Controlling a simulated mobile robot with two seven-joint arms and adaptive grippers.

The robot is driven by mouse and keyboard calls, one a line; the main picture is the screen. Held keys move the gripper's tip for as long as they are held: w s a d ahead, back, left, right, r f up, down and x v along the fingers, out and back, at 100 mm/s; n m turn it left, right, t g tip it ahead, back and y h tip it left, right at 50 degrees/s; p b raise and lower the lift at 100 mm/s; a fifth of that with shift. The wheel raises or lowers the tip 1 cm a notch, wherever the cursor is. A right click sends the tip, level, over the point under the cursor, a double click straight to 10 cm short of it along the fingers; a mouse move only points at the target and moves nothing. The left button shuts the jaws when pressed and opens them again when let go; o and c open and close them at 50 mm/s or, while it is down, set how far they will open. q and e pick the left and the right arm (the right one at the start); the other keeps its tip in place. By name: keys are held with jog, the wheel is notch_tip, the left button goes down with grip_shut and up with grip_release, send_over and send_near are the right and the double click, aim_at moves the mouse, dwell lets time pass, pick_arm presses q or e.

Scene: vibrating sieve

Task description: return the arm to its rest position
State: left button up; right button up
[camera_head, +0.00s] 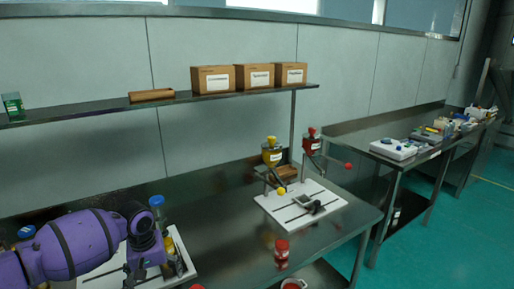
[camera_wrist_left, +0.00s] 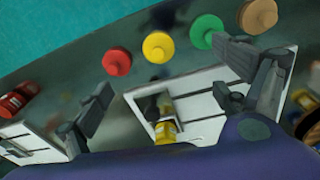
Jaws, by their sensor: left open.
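My purple left arm (camera_head: 75,243) reaches in from the left in the head view, over the near left part of the steel table. Its gripper is mostly hidden behind the wrist there. In the left wrist view my left gripper (camera_wrist_left: 168,90) has its two dark fingers spread wide, with nothing between them. Below it are a white board (camera_wrist_left: 200,105) and a small yellow part (camera_wrist_left: 166,132). My right gripper is in neither view.
Red (camera_wrist_left: 117,61), yellow (camera_wrist_left: 158,47), green (camera_wrist_left: 206,31) and tan (camera_wrist_left: 258,15) round pieces line the table edge. A white base with yellow and red-topped devices (camera_head: 312,207) stands right. A red jar (camera_head: 282,253) stands in front. A shelf holds boxes (camera_head: 213,79).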

pick_arm(q)
jog(key=w+d+m+t+h, duration=0.2)
jog(key=w+d+m+t, duration=0.3)
jog(key=w+d+m, duration=0.4)
jog(key=s+d+f+m+t+h, duration=0.1)
jog(key=s+d+f+t+h, duration=0.4)
jog(key=s+d, duration=0.55)
jog(key=s+a+f+n+y, duration=0.1)
jog(key=s+a+f+y, duration=0.1)
jog(key=s, duration=0.8)
jog(key=s+a+f+n+g+y, duration=0.1)
jog(key=s+a+f+n+y, duration=0.1)
jog(key=s+a+f, duration=0.2)
jog(key=s+a+f+n+g+y, duration=0.1)
jog(key=s+f, duration=0.7)
jog(key=s, duration=0.8)
jog(key=a+y, duration=0.1)
jog(key=a, duration=0.1)
jog(key=shift+s+a+n+y, duration=0.25)
jog(key=shift+a+n+y, duration=0.05)
jog(key=shift+a+n, duration=0.1)
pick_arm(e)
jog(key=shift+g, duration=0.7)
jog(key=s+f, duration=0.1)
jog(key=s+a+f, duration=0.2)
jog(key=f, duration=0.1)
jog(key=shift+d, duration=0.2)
